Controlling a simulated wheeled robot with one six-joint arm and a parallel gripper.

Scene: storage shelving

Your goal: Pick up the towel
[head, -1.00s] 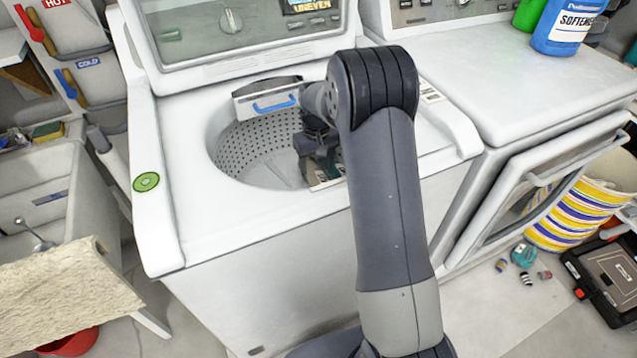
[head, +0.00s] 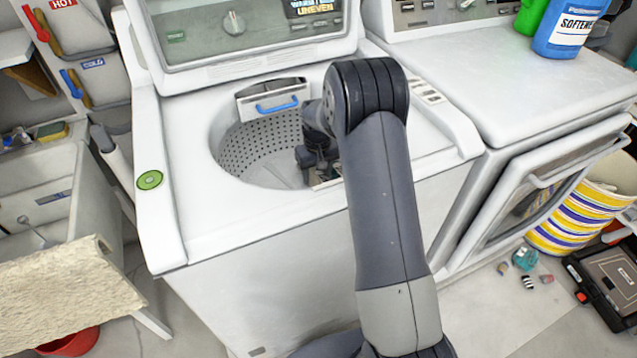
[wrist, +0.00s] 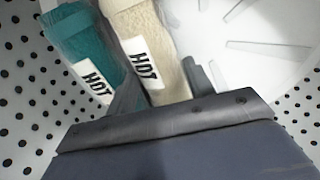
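Two folded towels show inside the perforated washer drum (head: 262,150) in the wrist view: a teal towel (wrist: 85,48) on the left and a cream towel (wrist: 150,42) beside it. Each has a white HOT label. My gripper (wrist: 162,88) reaches down into the drum, fingers apart, one on each side of the cream towel's near end. The fingers look open; firm contact cannot be seen. In the head view, my gripper (head: 318,170) is partly hidden by my arm, and the towels are almost wholly hidden. Another cream cloth (head: 65,295) lies at the lower left, by the sink.
The washer's top rim (head: 165,215) surrounds the opening, with a blue-handled dispenser piece (head: 275,100) at the back. A dryer (head: 510,75) stands to the right with its front door ajar. A striped basket (head: 575,215) and small items lie on the floor at right.

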